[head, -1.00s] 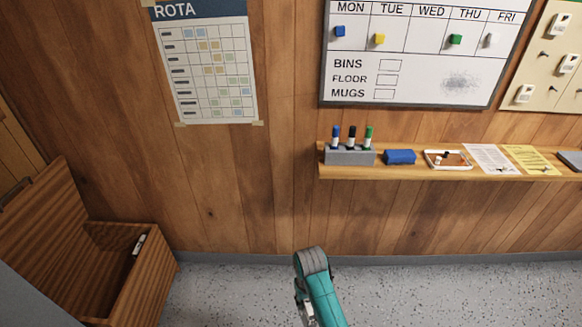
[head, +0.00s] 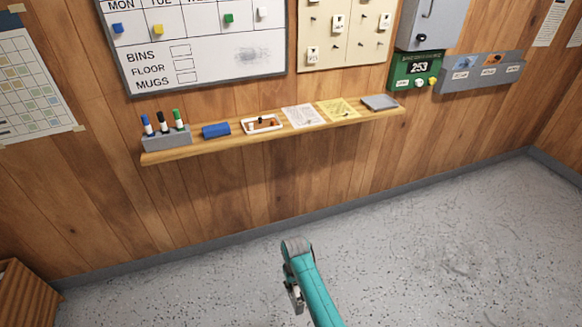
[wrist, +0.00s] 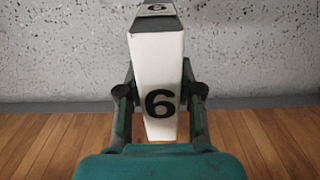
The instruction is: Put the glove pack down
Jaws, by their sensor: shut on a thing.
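The glove pack (wrist: 158,75) appears in the wrist view as a white, narrow block with a black 6 on its face and a dark band near its far end. My gripper (wrist: 160,92) is shut on it, with one dark finger on each side. In the head view my gripper (head: 294,297) is low in the middle, over the floor and in front of the wall, mostly hidden by the teal arm. The pack is hardly discernible there.
A labelled grey rack (head: 480,74) hangs right. A wooden chest (head: 25,295) stands lower left. The floor is clear.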

